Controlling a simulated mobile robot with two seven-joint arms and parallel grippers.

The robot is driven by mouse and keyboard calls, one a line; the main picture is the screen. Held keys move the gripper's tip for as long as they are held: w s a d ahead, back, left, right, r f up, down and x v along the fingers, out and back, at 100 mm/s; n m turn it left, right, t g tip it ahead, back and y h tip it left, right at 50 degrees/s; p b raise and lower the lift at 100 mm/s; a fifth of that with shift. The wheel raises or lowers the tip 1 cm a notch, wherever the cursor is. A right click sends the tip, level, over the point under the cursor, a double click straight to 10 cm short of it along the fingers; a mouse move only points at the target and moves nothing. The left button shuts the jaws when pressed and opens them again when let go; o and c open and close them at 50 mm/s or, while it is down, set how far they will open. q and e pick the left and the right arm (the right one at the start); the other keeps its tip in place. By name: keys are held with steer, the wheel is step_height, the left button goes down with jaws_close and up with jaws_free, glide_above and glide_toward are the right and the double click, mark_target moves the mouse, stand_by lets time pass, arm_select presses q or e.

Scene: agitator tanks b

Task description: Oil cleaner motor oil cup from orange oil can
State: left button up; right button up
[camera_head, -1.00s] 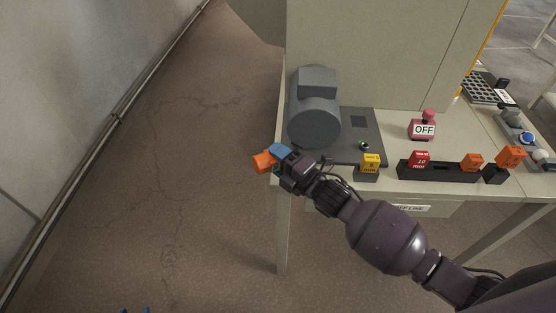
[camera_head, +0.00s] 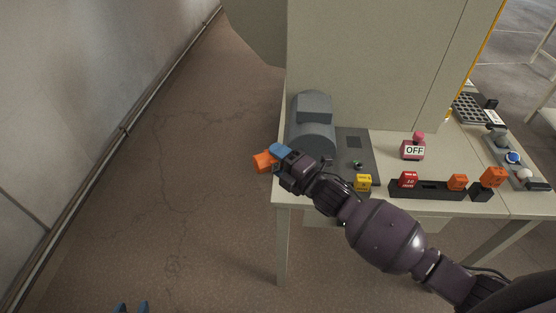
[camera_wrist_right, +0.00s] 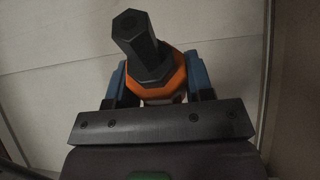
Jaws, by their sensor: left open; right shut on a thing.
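My right gripper (camera_head: 276,156) is shut on an orange thing (camera_head: 264,161) near the table's left front corner. In the right wrist view the blue fingers clasp its orange body (camera_wrist_right: 168,78), and a dark six-sided shaft sticks out. I cannot tell whether it is the orange oil can. A grey motor (camera_head: 312,108) stands behind this gripper, partly hidden by it. A small dark and greenish fitting (camera_head: 357,164) sits on the plate right of the motor; I cannot tell if it is the oil cup. My left gripper (camera_head: 131,308) shows only blue fingertips at the bottom edge, open.
A yellow block (camera_head: 363,182) stands near the table's front edge. A black rack (camera_head: 428,191) holds a red block (camera_head: 408,179) and an orange block (camera_head: 457,182); another orange block (camera_head: 492,177) stands to the right. A pink switch (camera_head: 413,148) reads OFF. Floor at left is clear.

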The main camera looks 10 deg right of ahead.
stand_by(0.3)
steer(key=shift+r, duration=0.1)
steer(key=shift+n+g+p, duration=0.4)
steer(key=shift+n+p, duration=0.6)
steer(key=shift+n+g+h+p, duration=0.3)
steer(key=shift+n+h+p, duration=0.2)
steer(key=shift+n+p, duration=0.5)
steer(key=shift+p, duration=0.3)
steer(key=shift+n, duration=0.3)
